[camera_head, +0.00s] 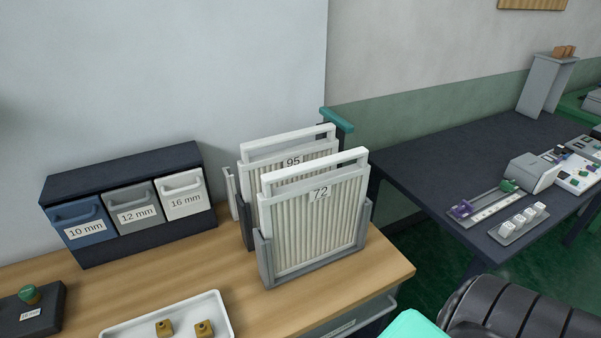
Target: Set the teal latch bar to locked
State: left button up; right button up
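A teal bar (337,119) shows at the back right of the filter rack (265,262), just above and behind the panel marked 95 (292,145). It sits across the top of a dark post and looks roughly level. Its lower part is hidden behind the panels, and no locked or unlocked marking can be read. A second pleated panel marked 72 (315,225) stands upright in front of the first. Neither of my grippers is in view.
Three labelled drawers in a dark cabinet (125,180) stand left of the rack. A white tray (218,305) with two brass pieces lies in front. A dark table (430,165) with small devices stands to the right. Bare wood (110,295) lies between cabinet and tray.

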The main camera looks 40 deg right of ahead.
aim_at(346, 126)
jog(key=k+z, duration=0.1)
jog(key=z, duration=1.35)
